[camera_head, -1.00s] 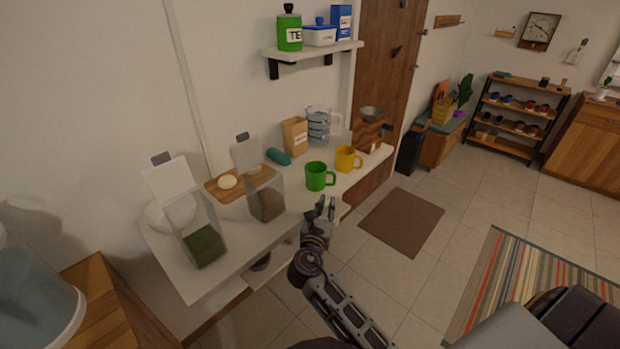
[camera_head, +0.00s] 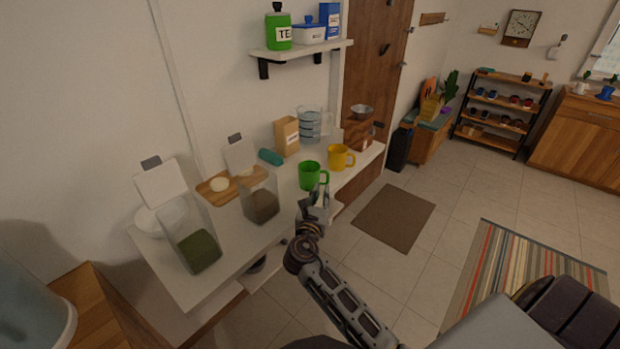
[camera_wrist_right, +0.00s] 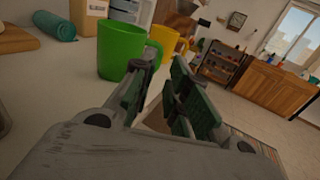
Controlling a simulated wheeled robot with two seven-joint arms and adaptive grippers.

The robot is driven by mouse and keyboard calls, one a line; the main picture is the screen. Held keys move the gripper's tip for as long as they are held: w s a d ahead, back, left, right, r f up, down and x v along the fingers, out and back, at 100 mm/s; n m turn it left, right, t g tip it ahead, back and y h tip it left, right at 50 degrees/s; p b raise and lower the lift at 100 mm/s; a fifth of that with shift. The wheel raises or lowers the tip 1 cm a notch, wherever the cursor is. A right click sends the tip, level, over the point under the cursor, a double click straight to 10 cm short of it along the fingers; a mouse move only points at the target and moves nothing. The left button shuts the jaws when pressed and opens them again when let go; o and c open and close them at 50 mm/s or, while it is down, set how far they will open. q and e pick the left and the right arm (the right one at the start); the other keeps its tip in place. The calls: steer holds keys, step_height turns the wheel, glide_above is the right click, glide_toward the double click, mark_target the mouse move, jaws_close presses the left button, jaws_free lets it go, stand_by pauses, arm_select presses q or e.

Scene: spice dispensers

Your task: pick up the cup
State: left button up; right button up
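A green cup (camera_head: 309,176) stands upright on the white counter (camera_head: 262,240), its handle on the right. A yellow cup (camera_head: 338,157) stands just behind it to the right. My right gripper (camera_head: 320,190) is at the counter's front edge, close in front of the green cup's handle side. In the right wrist view the gripper (camera_wrist_right: 162,88) is open, with its green-padded fingers apart. There the green cup (camera_wrist_right: 118,50) is ahead and left, and its handle is partly hidden behind the left finger. I cannot tell whether they touch. My left gripper is out of view.
Two clear dispensers, one with green contents (camera_head: 197,245) and one with brown (camera_head: 261,202), stand left on the counter. A paper bag (camera_head: 287,136), a teal roll (camera_head: 271,157) and a glass jug (camera_head: 309,124) are behind the cups. A shelf (camera_head: 300,50) hangs above.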

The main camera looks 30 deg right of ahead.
mark_target(328, 175)
steer(key=shift+x, duration=2.85)
steer(key=shift+x, duration=2.6)
jaws_close()
steer(key=shift+r, duration=0.1)
